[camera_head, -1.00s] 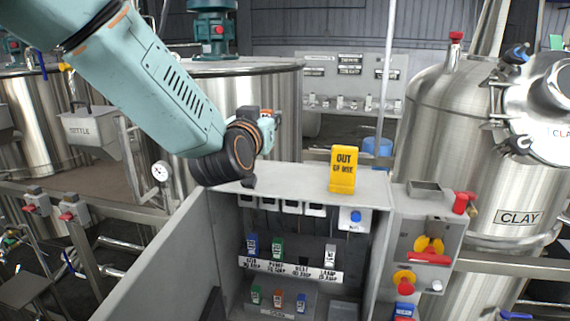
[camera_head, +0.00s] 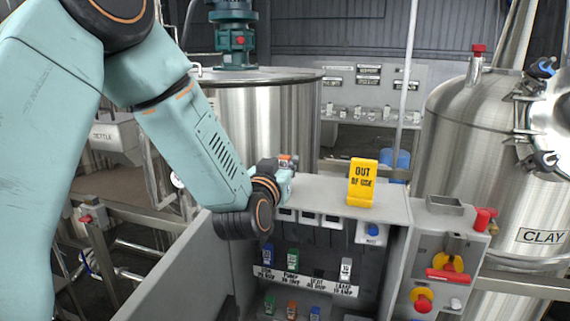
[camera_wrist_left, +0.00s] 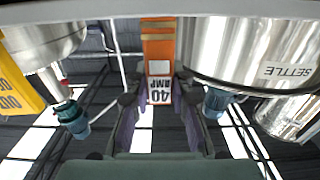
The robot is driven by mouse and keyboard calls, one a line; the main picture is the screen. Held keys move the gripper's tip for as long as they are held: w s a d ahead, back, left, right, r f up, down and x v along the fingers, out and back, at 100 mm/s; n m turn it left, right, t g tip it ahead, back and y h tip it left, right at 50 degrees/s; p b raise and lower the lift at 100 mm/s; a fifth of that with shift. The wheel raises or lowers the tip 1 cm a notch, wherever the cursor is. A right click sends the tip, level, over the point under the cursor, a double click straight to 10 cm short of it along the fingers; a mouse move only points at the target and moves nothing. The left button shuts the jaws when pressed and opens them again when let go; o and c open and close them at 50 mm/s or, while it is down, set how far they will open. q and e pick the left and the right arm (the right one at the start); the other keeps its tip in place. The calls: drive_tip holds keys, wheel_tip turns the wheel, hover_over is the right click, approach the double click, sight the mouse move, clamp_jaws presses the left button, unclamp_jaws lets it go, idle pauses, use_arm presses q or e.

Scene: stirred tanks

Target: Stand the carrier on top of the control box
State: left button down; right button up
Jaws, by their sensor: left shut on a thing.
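An orange carrier with a white "40 AMP" label (camera_wrist_left: 158,45) stands out between the fingers of my left gripper (camera_wrist_left: 160,110) in the left wrist view. My left gripper is shut on it. In the head view the left gripper (camera_head: 284,176) is at the back left of the control box's top (camera_head: 325,190), with a bit of the orange carrier (camera_head: 286,158) showing above the fingers. The arm and wrist hide the box's back left corner. I cannot tell whether the carrier touches the top. My right gripper is not in view.
A yellow "OUT OF USE" sign (camera_head: 362,182) stands on the box top, right of my gripper. The top between them is clear. The box's door (camera_head: 185,285) is open, with several carriers inside. A steel CLAY tank (camera_head: 470,150) stands right; another tank (camera_head: 265,115) stands behind.

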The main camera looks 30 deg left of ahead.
use_arm(q)
drive_tip(key=c, duration=1.5)
unclamp_jaws()
drive_tip(key=o, duration=0.3)
drive_tip(key=shift+d, duration=0.2)
drive_tip(key=shift+w, duration=0.1)
drive_tip(key=shift+a, duration=0.1)
